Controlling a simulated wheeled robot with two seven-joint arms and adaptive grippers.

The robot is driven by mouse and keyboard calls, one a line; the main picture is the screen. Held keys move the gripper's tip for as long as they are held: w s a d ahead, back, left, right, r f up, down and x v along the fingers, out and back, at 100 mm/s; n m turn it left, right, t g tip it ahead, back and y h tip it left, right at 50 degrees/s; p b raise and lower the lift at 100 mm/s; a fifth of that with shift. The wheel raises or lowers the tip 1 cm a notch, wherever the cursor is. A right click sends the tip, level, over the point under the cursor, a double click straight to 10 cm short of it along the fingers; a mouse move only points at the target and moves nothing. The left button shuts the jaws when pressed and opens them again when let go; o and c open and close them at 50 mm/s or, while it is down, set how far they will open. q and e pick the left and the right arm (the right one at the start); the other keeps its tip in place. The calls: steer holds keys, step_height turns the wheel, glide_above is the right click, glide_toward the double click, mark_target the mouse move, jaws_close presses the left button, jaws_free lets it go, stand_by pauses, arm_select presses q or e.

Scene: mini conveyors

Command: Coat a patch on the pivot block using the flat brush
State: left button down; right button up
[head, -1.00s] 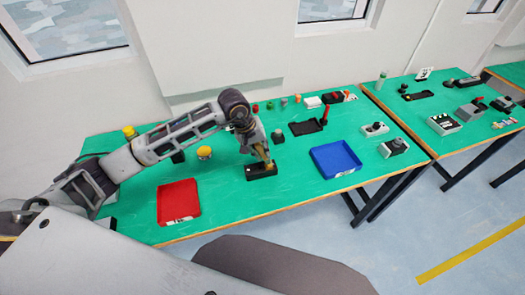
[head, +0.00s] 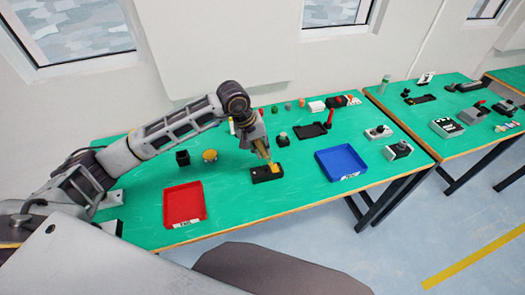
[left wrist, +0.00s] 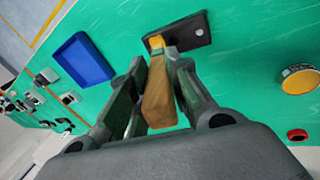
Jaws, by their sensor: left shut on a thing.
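The flat brush (head: 265,156) has a flat wooden handle and a yellow end. My left gripper (head: 261,149) is shut on it above the pivot block. In the left wrist view the brush handle (left wrist: 160,92) sits between the gripper's fingers, and its yellow end is at the block's edge. The pivot block (head: 262,175) is a low black block lying on the green table; it also shows in the left wrist view (left wrist: 190,32). The yellow end appears to meet the block's top, but contact cannot be told for certain. My right gripper is out of view.
A red tray (head: 184,219) lies front left and a blue tray (head: 348,174) lies right. A yellow-topped round thing (head: 210,155) and a black cup (head: 183,158) stand left of the block. A dark tray (head: 308,132) and small parts line the back. Green table is bare around the block.

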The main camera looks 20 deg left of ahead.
mark_target(261, 140)
arm_select(q)
steer(key=shift+v, duration=1)
steer(key=shift+w+d+r+p, duration=0.1)
steer(key=shift+r+p, duration=0.15)
steer(key=shift+r, duration=0.3)
steer(key=shift+w+d+r+p, duration=0.1)
steer(key=shift+r+p, duration=0.1)
steer(key=shift+r, duration=0.6)
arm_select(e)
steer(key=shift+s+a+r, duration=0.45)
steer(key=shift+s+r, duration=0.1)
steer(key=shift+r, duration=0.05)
